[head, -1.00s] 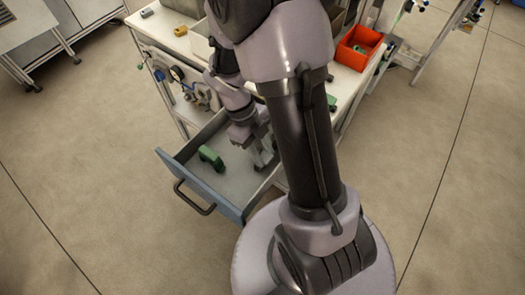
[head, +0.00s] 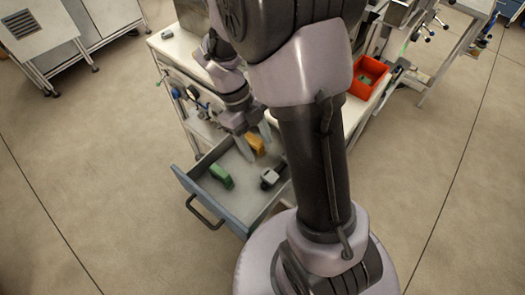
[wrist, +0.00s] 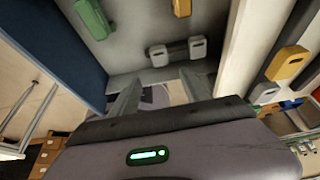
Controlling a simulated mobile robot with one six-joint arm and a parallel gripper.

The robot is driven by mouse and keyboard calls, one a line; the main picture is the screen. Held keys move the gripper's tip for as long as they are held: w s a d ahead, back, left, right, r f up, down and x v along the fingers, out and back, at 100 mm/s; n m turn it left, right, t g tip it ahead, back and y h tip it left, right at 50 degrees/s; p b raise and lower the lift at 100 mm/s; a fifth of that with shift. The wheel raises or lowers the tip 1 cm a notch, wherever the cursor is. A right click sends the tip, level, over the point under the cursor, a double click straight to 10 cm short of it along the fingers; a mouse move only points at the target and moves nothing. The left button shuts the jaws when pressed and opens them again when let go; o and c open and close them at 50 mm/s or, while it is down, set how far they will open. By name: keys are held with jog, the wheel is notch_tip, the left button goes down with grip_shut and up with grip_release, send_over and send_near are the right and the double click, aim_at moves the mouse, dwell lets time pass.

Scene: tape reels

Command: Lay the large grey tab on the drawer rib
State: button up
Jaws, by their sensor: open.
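The large grey tab (head: 270,179) lies inside the open drawer (head: 247,213), towards its right side. In the wrist view the grey tab (wrist: 158,56) shows two pale, slotted ends joined along a low grey strip by the drawer wall. It seems to lie along that strip; whether the strip is the rib, and how the tab seats on it, I cannot tell. My gripper (head: 254,134) is above the drawer, open and empty. In the wrist view its fingers (wrist: 160,78) are spread, pointing towards the tab and apart from it.
A green tab (head: 221,176) lies near the drawer front. A yellow tab (head: 255,143) lies at the drawer's far part. A red bin (head: 368,76) stands on the worktop. In the wrist view another yellow tab (wrist: 287,63) lies outside the drawer. The floor left of the drawer is clear.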

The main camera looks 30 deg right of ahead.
jog(key=s+a+r+n+t+y, duration=0.1)
jog(key=s+a+r+n+t, duration=0.3)
jog(key=r+n, duration=0.5)
jog(key=s+a+r+n+t+y, duration=0.2)
jog(key=s+a+r+n+t, duration=0.3)
jog(key=n, duration=1.3)
notch_tip(320, 180, up, 4)
jog(key=shift+a+f+n+t+y, duration=0.1)
jog(key=shift+a+n+t+y, duration=0.2)
jog(key=shift+a+t, duration=0.2)
